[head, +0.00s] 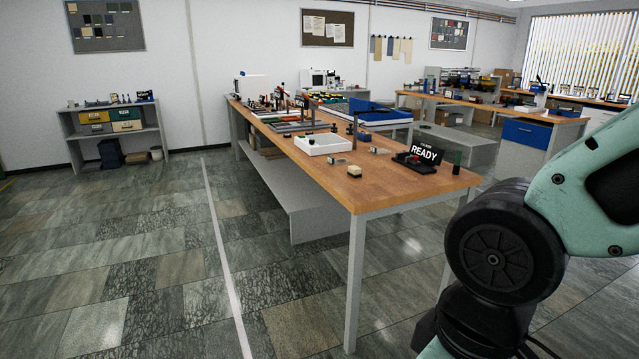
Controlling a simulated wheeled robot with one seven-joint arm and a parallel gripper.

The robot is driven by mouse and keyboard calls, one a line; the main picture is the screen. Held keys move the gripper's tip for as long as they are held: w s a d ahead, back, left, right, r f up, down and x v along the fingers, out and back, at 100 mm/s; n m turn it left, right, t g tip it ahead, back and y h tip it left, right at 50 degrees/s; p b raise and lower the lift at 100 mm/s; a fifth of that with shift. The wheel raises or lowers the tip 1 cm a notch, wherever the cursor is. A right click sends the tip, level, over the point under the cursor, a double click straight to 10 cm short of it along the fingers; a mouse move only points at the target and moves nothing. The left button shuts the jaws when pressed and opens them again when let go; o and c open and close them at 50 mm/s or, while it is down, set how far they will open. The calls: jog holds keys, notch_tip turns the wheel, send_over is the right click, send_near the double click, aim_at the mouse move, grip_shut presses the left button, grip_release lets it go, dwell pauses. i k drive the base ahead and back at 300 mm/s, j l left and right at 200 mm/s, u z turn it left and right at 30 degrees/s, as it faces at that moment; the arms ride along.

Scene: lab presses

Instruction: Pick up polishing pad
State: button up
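A small cream block with a darker base (355,170) lies on the wooden workbench (400,195) near its front left edge. It may be the polishing pad, but it is too small to tell for sure. It lies in the open, with bare wood around it. My arm shows large at the right of the head view, well in front of the bench and to the right of the block. My gripper is outside the picture, so its fingers and anything in them are hidden.
A white tray (322,148) stands behind the block. A black holder with a READY sign (424,152) and a dark green cylinder (457,162) stand to its right. Several tools crowd the bench's far end. The floor (150,260) left of the bench is clear.

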aim_at(354, 172)
jog(key=i+l, duration=0.1)
jog(key=i, duration=1.35)
jog(key=i+l+u, duration=0.1)
jog(key=i, duration=0.6)
jog(key=i+l+u, duration=0.2)
jog(key=i, duration=0.45)
jog(key=j, duration=0.1)
